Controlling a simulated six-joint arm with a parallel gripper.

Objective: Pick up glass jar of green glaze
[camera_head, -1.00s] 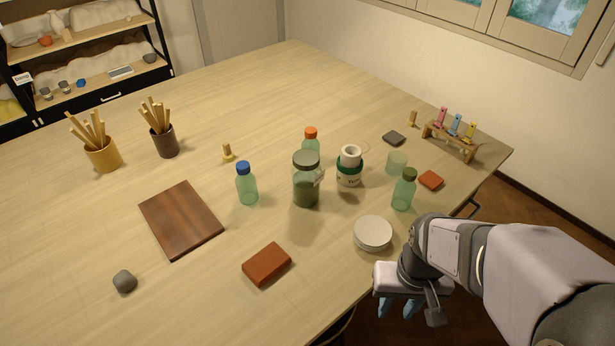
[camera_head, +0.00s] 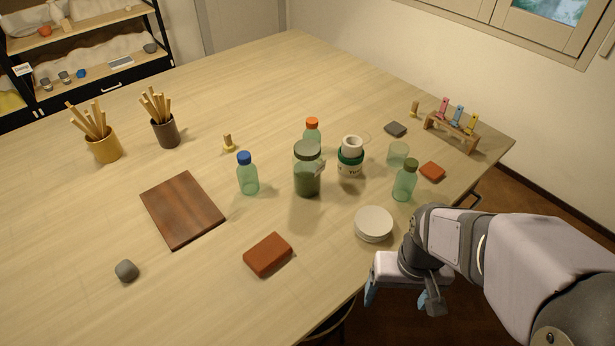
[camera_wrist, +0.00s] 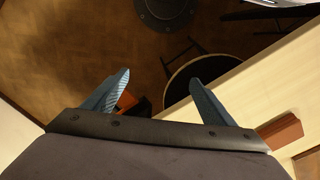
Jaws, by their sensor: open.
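The glass jar of green glaze (camera_head: 307,172) stands upright on the table, right of its middle in the head view. It has a dark green lid and dark green contents in its lower part. My gripper (camera_head: 398,298) is open and empty, off the table's front right edge, to the lower right of the jar and well apart from it. In the wrist view my gripper's two blue fingertips (camera_wrist: 160,84) are spread wide over the floor, with nothing between them. The jar does not show in the wrist view.
Close to the jar stand a blue-capped bottle (camera_head: 247,174), an orange-capped bottle (camera_head: 312,135), a white-and-green container (camera_head: 350,160) and a green-capped bottle (camera_head: 405,181). A pale round disc (camera_head: 373,223) and a red-brown block (camera_head: 268,255) lie nearer the edge. A wooden board (camera_head: 182,209) lies left.

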